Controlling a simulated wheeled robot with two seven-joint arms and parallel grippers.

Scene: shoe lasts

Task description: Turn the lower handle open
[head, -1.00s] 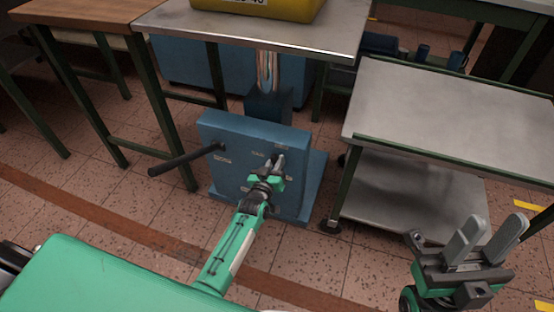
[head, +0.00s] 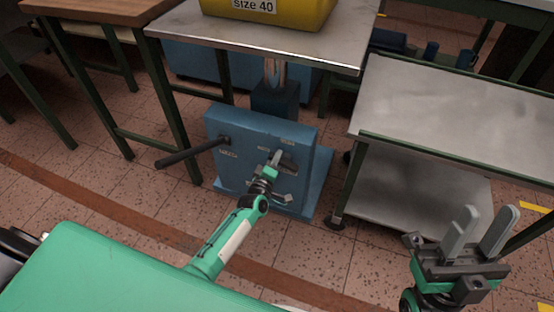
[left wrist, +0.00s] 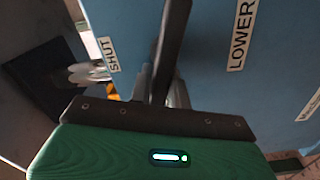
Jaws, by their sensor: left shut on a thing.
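A blue panel (head: 240,180) stands upright on the floor, with small pale labels. A dark handle (head: 288,164) is on its right part. My left gripper (head: 277,157) is at this handle, its fingers close to the panel face. In the left wrist view, the fingers are shut on the dark bar of the handle (left wrist: 173,45). A label reading LOWER (left wrist: 242,35) is right of the bar, and one reading SHUT (left wrist: 108,53) is at its left. The fingertips are partly hidden there. My right gripper (head: 482,232) is open and empty at the lower right.
A long black lever (head: 188,154) sticks out from the panel's upper left. A steel-topped table (head: 190,32) with a yellow bin (head: 290,15) stands behind. A grey two-level cart (head: 450,105) stands on the right. The tiled floor in front is partly clear.

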